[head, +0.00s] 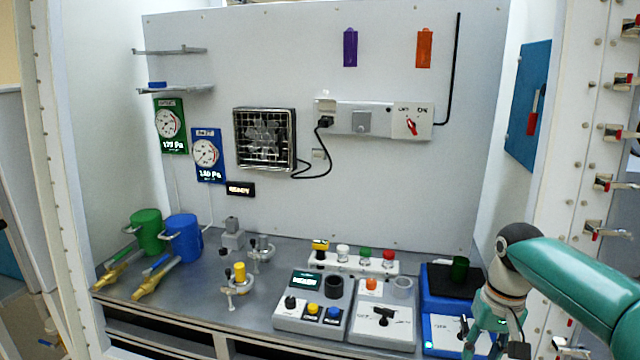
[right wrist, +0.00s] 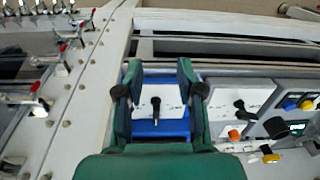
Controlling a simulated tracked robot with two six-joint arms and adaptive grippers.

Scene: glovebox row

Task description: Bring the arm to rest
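My right arm comes in from the right in the head view, with its gripper (head: 484,342) pointing down over the front of a blue box (head: 432,322) with a white panel. In the right wrist view the two green fingers of this gripper (right wrist: 158,78) stand wide apart with nothing held. The white panel (right wrist: 172,97) and its black lever (right wrist: 155,108) show between and beyond them. I cannot tell how far the fingertips are from the lever. My left arm and gripper are in neither view.
Control boxes with a black lever (head: 383,315), yellow and blue buttons and a display (head: 306,279) stand left of the blue box. Blue (head: 184,240) and green (head: 147,232) mugs are far left. Toggle clamps line the right frame (head: 605,182).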

